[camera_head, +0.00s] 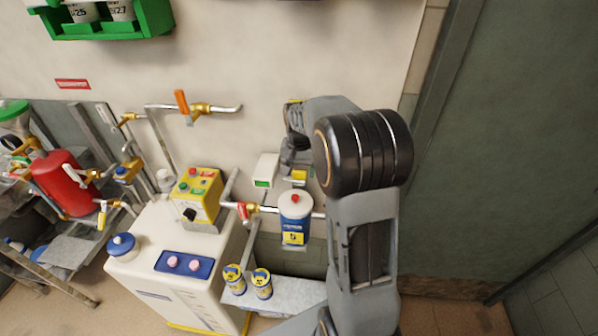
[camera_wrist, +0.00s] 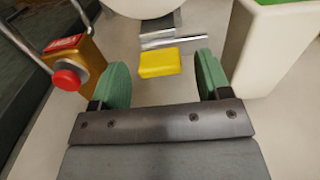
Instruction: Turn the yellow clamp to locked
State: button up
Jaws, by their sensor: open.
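The yellow clamp (camera_wrist: 160,63) shows as a yellow block in the wrist view, with grey metal bars just beyond it. It lies ahead of and between the two green fingers of my gripper (camera_wrist: 163,78). The fingers are spread, with clear gaps on both sides of the block, and I see no contact. In the head view a small yellow piece (camera_head: 299,177), likely the clamp, shows beside my wrist, above the white and blue canister (camera_head: 296,208). My arm hides part of that area, and the fingertips are not clear there.
A white box (camera_wrist: 284,40) stands close to the right finger. A brass fitting with a red knob (camera_wrist: 67,79) is at the left. The head view shows a yellow button box (camera_head: 196,196) on a white cabinet (camera_head: 150,280), and an orange-handled valve (camera_head: 182,102) above.

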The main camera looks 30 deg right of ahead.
jog(key=shift+f, duration=0.55)
jog(key=shift+c, duration=0.2)
jog(key=c, duration=0.9)
